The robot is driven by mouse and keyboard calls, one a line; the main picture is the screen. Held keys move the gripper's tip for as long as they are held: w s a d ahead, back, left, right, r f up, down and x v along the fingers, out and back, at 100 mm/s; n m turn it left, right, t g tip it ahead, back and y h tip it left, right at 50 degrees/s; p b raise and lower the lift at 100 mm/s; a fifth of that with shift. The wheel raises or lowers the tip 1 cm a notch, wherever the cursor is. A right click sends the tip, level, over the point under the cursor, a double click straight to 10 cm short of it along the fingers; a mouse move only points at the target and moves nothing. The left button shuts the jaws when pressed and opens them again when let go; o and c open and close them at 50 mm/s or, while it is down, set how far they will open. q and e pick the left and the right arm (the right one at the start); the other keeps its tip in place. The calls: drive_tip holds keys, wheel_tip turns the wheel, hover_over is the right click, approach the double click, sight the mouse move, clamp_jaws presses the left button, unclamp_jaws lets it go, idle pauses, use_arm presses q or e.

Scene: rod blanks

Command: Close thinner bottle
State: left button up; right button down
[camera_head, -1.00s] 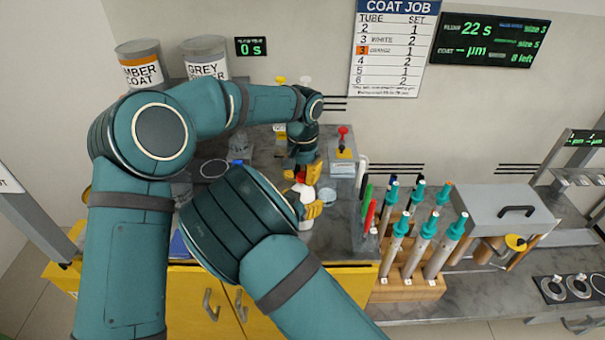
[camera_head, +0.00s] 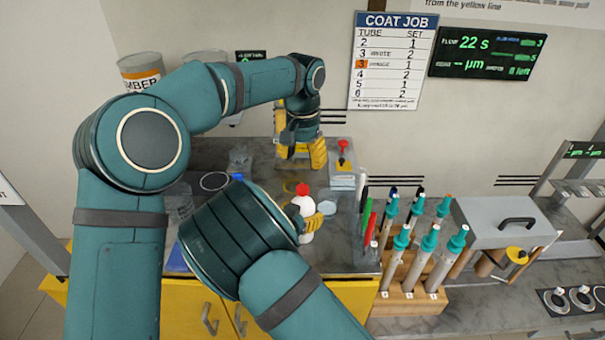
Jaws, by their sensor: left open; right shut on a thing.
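The thinner bottle (camera_head: 307,225) is white and stands on the grey counter, partly hidden by my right gripper and arm. A red cap (camera_head: 303,189) sits at its top; whether it is tight cannot be told. My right gripper (camera_head: 312,224) has yellow fingers shut on the bottle's body. My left gripper (camera_head: 302,154) is open, fingers pointing down, behind and above the bottle and apart from it.
A red-knobbed device (camera_head: 343,160) stands right of my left gripper. A small round dish (camera_head: 328,208) lies beside the bottle. Pens (camera_head: 366,212) and a wooden rack (camera_head: 412,297) of teal-topped rods stand to the right. An amber coat can (camera_head: 141,72) is at back left.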

sight(303, 188)
use_arm(q)
drive_tip(key=shift+r, duration=1.3)
use_arm(e)
unclamp_jaws()
wheel_tip(303, 188, up, 10)
use_arm(q)
drive_tip(key=shift+f, duration=0.1)
use_arm(e)
drive_tip(key=shift+s, duration=0.1)
